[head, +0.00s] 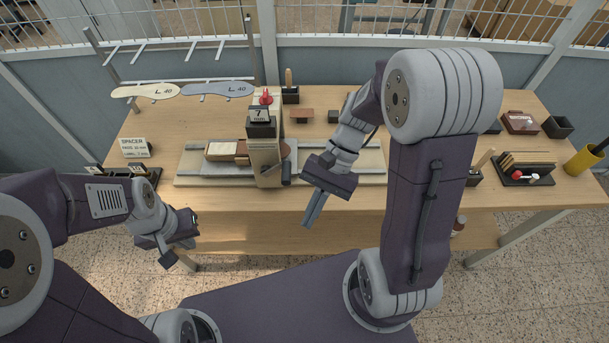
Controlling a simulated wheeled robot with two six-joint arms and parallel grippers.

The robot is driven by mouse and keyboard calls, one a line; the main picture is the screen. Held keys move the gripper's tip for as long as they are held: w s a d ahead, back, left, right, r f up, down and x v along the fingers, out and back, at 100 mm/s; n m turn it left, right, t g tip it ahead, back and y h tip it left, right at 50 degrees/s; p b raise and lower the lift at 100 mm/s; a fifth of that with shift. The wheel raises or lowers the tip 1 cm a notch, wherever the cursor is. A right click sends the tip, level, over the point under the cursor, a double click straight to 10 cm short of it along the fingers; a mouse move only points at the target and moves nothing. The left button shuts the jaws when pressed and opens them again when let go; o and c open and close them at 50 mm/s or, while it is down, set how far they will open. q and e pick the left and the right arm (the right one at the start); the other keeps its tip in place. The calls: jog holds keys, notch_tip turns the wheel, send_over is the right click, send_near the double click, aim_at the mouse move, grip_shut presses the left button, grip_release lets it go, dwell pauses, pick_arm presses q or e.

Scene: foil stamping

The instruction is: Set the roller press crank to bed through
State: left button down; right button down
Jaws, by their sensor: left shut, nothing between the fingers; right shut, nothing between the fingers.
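The roller press (263,160) stands near the middle of the table, with a pale upright housing and a red knob on top. Its crank (286,172) seems to be the dark grey part on the housing's right side, pointing down; its exact setting is hard to read. The bed (190,170) runs left and right through the press, with a wooden block carrying a pale piece left of the housing. My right gripper (311,210) is shut and empty, pointing down right of the crank, apart from it. My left gripper (170,258) is shut and empty before the table's front edge.
A rack with two insole shapes (145,91) stands at the back left, and a spacer sign (135,147) at the left. Tool holders and a yellow cup (583,160) are at the right. My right arm covers part of the table right of the press.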

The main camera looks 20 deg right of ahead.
jog(key=w+d+m+t+y, duration=0.5)
jog(key=w+d+m+y, duration=0.4)
jog(key=w+m, duration=0.1)
jog(key=s+d+f+m+t, duration=0.2)
jog(key=d+f+m+t, duration=0.2)
jog(key=d, duration=0.2)
jog(key=w+a+p, duration=0.2)
jog(key=a+p, duration=0.1)
jog(key=a, duration=0.3)
jog(key=w+a+r+p, duration=0.1)
jog(key=a+p, duration=0.2)
jog(key=a, duration=0.4)
jog(key=shift+w+r, duration=0.25)
jog(key=shift+w, duration=0.1)
jog(key=shift+w+a+r+p, duration=0.1)
jog(key=shift+a+r+p, duration=0.15)
jog(key=shift+r, duration=0.15)
jog(key=shift+w+a+r+p, duration=0.1)
jog(key=shift+a+r+p, duration=0.1)
jog(key=shift+r, duration=0.2)
